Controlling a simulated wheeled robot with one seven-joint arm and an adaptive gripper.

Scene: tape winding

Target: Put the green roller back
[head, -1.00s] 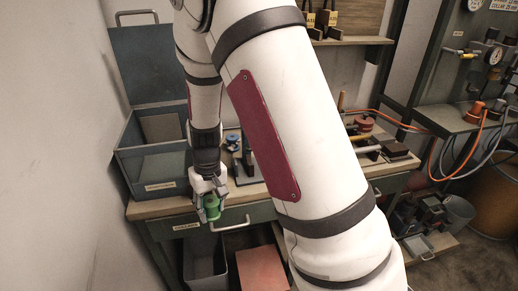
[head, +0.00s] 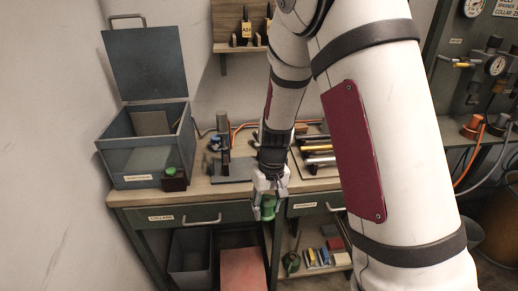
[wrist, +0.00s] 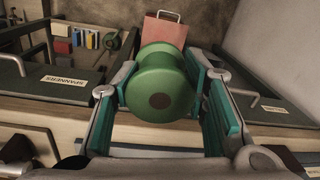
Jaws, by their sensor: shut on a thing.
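My gripper (head: 268,199) is shut on the green roller (head: 268,207). It holds the roller in front of the workbench's front edge, near the gap between two drawers. In the wrist view the green roller (wrist: 160,88) sits between the two teal finger pads, with its round end and dark centre facing the camera. A small dark block with a green round top (head: 171,173) stands on the bench at the left, in front of the box; I cannot tell what it is.
An open grey metal box (head: 145,160) with its lid raised stands at the bench's left end. Tools and a dark stand (head: 224,135) occupy the bench top (head: 205,190). Below are a grey bin (head: 190,260), a red box (head: 243,270) and a shelf with coloured blocks (head: 325,255).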

